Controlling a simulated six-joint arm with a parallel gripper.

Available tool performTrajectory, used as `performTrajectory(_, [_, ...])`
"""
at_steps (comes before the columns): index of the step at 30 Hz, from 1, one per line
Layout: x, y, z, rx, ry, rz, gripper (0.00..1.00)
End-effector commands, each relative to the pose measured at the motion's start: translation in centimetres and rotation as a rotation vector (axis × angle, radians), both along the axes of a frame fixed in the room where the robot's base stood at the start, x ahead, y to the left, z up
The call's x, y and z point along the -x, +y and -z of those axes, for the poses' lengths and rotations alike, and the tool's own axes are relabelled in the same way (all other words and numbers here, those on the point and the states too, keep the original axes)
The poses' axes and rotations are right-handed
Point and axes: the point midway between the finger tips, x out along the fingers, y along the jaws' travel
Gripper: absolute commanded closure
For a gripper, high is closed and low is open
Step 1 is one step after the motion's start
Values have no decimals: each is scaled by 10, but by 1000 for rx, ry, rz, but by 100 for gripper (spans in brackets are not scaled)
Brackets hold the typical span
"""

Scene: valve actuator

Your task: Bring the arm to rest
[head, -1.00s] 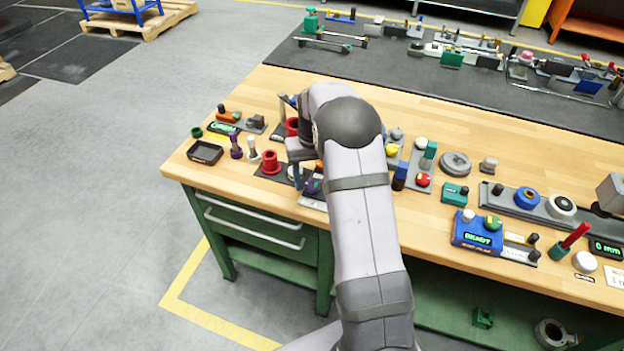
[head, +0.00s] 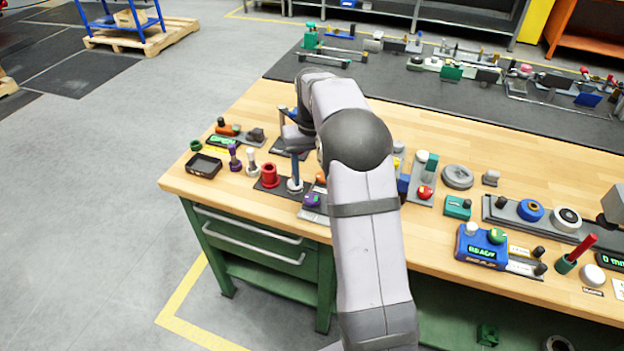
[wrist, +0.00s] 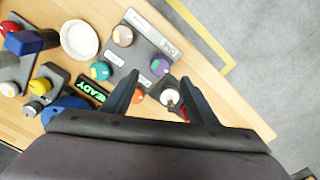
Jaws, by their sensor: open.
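My gripper (head: 296,182) points down over the left part of the wooden bench (head: 225,185), beside a red flanged cylinder (head: 269,175). In the wrist view my gripper (wrist: 160,90) shows two dark fingers spread apart, with nothing held between them. A white round piece with a dark centre (wrist: 170,97) shows in the gap below; its distance from the fingertips cannot be told. My forearm hides part of the bench middle in the head view.
A grey plate with several coloured knobs (wrist: 145,45) lies near the fingers. A black tray (head: 204,166) stands at the bench's left corner. Open floor (head: 90,200) lies left.

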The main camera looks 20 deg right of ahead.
Motion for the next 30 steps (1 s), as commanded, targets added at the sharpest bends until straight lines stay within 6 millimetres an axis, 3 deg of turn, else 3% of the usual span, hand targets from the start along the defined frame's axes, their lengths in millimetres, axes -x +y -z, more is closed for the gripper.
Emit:
performTrajectory(11, [0, 0, 0, 0, -1, 0, 47])
performTrajectory(17, [10, 10, -2, 0, 0, -14, 47])
performTrajectory(23, [45, 40, -4, 0, 0, -53, 47])
performTrajectory(30, [117, 82, 2, 1, -3, -119, 47])
